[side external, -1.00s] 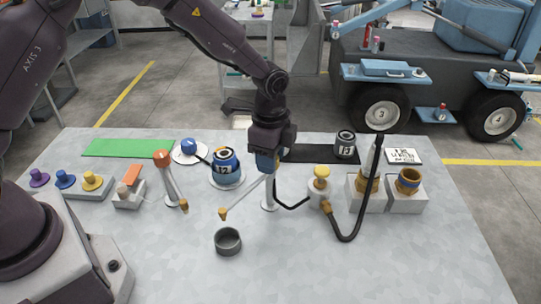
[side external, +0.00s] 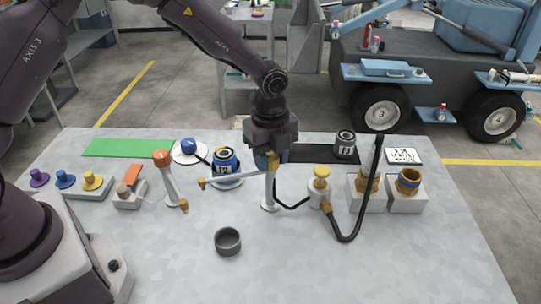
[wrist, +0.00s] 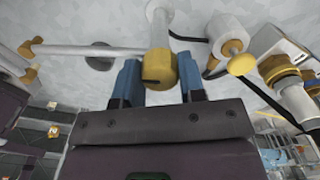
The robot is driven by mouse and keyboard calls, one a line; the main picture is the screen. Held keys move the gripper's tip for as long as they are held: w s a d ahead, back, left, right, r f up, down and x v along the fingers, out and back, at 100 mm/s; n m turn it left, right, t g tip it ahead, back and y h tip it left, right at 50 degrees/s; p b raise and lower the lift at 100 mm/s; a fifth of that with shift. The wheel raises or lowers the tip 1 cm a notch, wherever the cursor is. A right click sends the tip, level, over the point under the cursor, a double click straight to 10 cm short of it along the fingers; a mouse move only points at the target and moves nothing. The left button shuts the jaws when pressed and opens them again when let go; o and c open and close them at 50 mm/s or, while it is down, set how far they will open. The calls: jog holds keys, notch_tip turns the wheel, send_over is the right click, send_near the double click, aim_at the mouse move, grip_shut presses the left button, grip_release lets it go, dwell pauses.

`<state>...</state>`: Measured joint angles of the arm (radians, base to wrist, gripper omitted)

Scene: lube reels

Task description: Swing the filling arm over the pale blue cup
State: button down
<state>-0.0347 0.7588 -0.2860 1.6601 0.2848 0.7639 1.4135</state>
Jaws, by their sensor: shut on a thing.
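The filling arm is a pale tube (side external: 232,179) reaching left from a white post (side external: 268,190), with a yellow nozzle (side external: 201,184) at its free end. My gripper (side external: 268,161) is shut on the yellow knob at the post's top. In the wrist view the knob (wrist: 160,68) sits between my blue fingertips, and the tube (wrist: 85,50) runs left. A dark grey cup (side external: 228,241) stands nearer the front. I cannot clearly pick out a pale blue cup.
An orange-topped post (side external: 168,178) stands left of the nozzle. A yellow-topped pump (side external: 320,188) with a black hose stands right of my gripper, beside grey blocks with brass fittings (side external: 408,185). Coloured knobs (side external: 66,180) are at the left. The front table is mostly clear.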

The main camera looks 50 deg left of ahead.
jog(key=m, duration=0.5)
jog(key=shift+m, duration=0.3)
jog(key=m, duration=0.4)
jog(key=shift+m, duration=0.4)
jog(key=c, duration=0.7)
grip_release()
notch_tip(320, 180, up, 13)
